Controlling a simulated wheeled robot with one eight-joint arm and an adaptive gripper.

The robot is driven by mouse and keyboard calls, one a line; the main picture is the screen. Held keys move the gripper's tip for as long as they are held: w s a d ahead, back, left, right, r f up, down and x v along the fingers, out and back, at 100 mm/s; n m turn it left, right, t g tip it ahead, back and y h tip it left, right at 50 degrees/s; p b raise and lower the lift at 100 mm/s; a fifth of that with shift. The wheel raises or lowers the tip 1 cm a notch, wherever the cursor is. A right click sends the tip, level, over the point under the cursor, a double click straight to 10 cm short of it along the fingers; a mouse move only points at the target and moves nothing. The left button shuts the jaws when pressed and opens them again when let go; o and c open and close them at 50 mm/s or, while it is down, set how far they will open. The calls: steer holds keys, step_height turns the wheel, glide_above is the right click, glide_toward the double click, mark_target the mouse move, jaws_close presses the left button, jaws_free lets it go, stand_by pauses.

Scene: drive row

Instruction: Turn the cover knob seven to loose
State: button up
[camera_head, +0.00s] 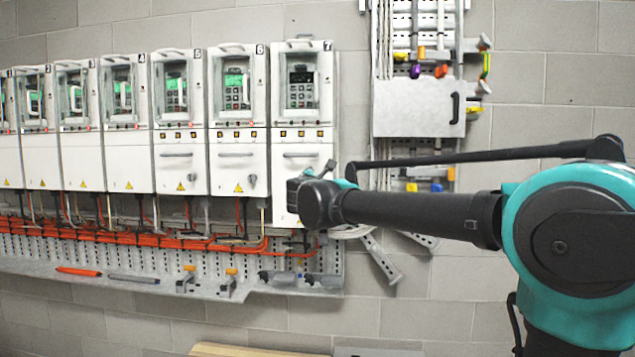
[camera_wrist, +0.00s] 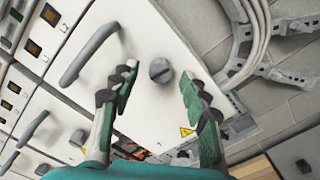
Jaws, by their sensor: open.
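Drive seven (camera_head: 303,108) is the rightmost cabinet in the head view, with a white lower cover (camera_head: 300,160). Its cover knob (camera_wrist: 160,70) is a round grey knob, seen in the wrist view near the lower right of the cover (camera_wrist: 135,35). In the head view my arm hides this knob. My gripper (camera_wrist: 157,84) is open, its green fingers with dark pads either side of the knob in the picture. Gaps show on both sides, and I see no contact. Whether the fingertips reach the knob's depth, I cannot tell.
Drive six (camera_head: 237,115) stands just left, with its own knob (camera_head: 251,180). A cover handle (camera_wrist: 88,55) lies left of my fingers. Grey cable conduits (camera_wrist: 260,45) run at the right. Orange cables (camera_head: 150,238) and a perforated rail (camera_head: 200,275) run below.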

steer(key=s, duration=1)
steer(key=shift+s+a, duration=0.15)
steer(key=shift+s, duration=0.05)
steer(key=s+d+f+m+g+h, duration=0.2)
steer(key=d+f+m+g, duration=0.35)
steer(key=d+f, duration=0.75)
steer(key=s+d+f+m+g+h, duration=0.25)
steer(key=d+f+m, duration=0.55)
steer(key=d+f, duration=0.5)
steer(key=s+d+f+m+g+y, duration=0.1)
steer(key=s+f+m, duration=0.4)
steer(key=s+f, duration=0.5)
steer(key=s+d+f+m+g+y, duration=0.1)
steer(key=s+f+m+g+y, duration=0.3)
steer(key=s+f, duration=0.6)
step_height(320, 180, down, 5)
steer(key=shift+s+d+r+m+g, duration=0.15)
steer(key=shift+d+m+g, duration=0.2)
steer(key=shift+m, duration=0.8)
